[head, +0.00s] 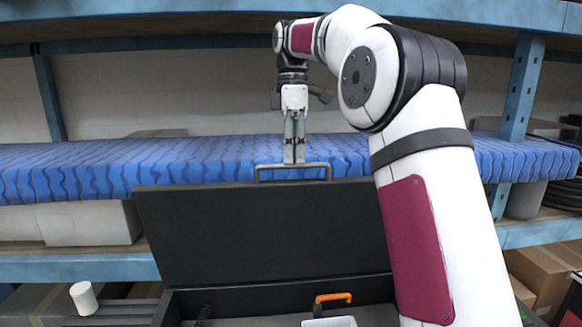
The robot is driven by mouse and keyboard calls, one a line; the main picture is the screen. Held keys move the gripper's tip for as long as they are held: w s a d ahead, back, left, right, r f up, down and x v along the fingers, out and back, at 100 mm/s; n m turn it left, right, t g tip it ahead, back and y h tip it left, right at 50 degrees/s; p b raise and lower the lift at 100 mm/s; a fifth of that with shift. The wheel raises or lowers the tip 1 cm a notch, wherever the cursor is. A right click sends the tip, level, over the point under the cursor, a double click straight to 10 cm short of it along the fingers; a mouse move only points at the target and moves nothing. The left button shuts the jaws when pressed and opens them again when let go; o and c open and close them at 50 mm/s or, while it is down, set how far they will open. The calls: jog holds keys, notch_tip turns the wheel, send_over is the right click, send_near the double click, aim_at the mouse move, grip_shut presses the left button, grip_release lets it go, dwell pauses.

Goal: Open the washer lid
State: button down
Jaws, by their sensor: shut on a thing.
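The washer lid (258,235) is a large dark panel that stands raised, close to upright, behind the dark open body (232,304) at the bottom of the head view. A grey bar handle (263,176) sits on the lid's top edge. My gripper (294,160) points down at the handle from above and is shut on it, near the middle of its bar. The fingertips are small in this view and the exact contact is hard to see. Much of the body lies below the frame, and my arm hides the lid's right end.
Inside the open body are an orange handle (332,298) and a pale thing (330,322). A blue-covered shelf (80,170) runs close behind the lid. A white cylinder (84,298) stands at lower left, and cardboard boxes (545,275) are at lower right.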

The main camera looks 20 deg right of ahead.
jog(key=w+f, duration=0.1)
jog(key=w+d+f, duration=0.1)
jog(key=shift+w+f, duration=0.1)
jog(key=shift+f, duration=0.2)
jog(key=c, duration=0.9)
grip_release()
jog(key=shift+w+d+f+g, duration=0.1)
jog(key=shift+w+g, duration=0.1)
jog(key=shift+g, duration=0.1)
jog(key=shift+c, duration=0.2)
jog(key=shift+s, duration=0.1)
jog(key=shift+c, duration=0.3)
